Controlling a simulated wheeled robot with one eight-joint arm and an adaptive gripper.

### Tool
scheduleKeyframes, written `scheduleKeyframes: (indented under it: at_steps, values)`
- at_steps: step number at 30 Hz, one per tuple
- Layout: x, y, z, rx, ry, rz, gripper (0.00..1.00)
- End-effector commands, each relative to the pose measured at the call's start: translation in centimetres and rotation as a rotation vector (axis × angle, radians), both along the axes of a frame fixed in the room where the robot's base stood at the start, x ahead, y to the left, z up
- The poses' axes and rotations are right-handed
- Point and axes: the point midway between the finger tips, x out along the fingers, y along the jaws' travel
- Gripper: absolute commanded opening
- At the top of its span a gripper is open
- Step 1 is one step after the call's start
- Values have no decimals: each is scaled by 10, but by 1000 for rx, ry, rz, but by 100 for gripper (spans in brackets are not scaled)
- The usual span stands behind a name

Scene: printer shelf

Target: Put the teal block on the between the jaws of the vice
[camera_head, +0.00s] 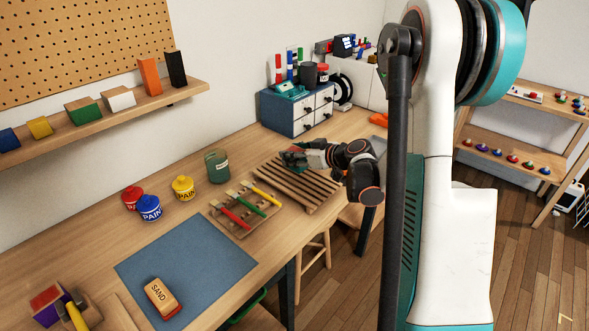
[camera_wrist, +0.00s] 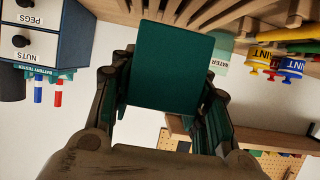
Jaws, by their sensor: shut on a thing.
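The teal block (camera_wrist: 166,68) fills the middle of the wrist view, between the two dark fingers of my gripper (camera_wrist: 165,90). My gripper is shut on it. In the head view, my gripper (camera_head: 305,155) is over the far end of the slatted wooden rack (camera_head: 312,190), with a small teal patch of the block (camera_head: 292,158) at its tip. I cannot tell whether the block touches the slats. I cannot make out a vice with certainty in either view.
A blue drawer unit (camera_head: 287,111) stands behind the rack. A green can (camera_head: 217,165), paint pots (camera_head: 183,188) and a tray of coloured-handled tools (camera_head: 241,209) stand to the left. The blue mat (camera_head: 190,262) holds a sand block (camera_head: 162,297); its far part is clear.

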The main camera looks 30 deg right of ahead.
Motion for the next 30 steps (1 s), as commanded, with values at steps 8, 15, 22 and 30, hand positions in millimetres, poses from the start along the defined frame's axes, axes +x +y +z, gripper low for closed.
scheduleKeyframes:
  at_steps: [8,15,22,30]
  values:
    - [0,0,-33,0,0,0,16]
    - [0,0,-42,0,0,0,16]
    - [0,0,-46,0,0,0,16]
    - [0,0,-45,0,0,0,63]
